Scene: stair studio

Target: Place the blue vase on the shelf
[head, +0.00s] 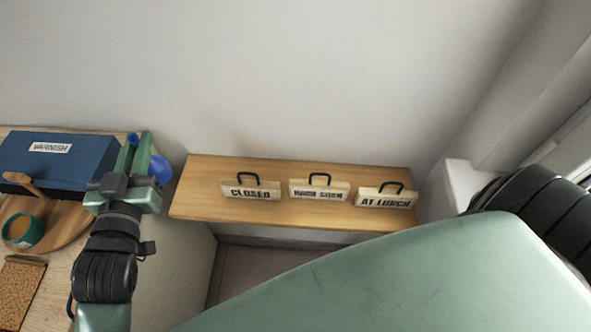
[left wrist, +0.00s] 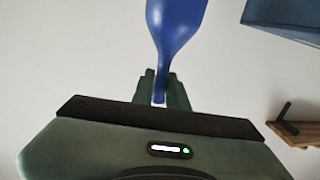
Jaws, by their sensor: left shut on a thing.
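The blue vase (head: 160,168) is held in my left gripper (head: 140,163), partly hidden by its fingers in the head view. In the left wrist view the vase (left wrist: 176,28) shows its rounded body, with a narrow part between the fingertips (left wrist: 161,88). The gripper is shut on that narrow part, left of the shelf in the head view. The wooden shelf (head: 200,184) stands against the wall and carries three signs. My right gripper is not in view.
Signs reading CLOSED (head: 250,191), a hard-to-read one (head: 319,194) and AT LUNCH (head: 385,201) line the shelf's front. Its left end is bare. A blue VARNISH box (head: 85,172), round board (head: 62,228) and teal cup (head: 22,231) are at left. My arm covers the lower right.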

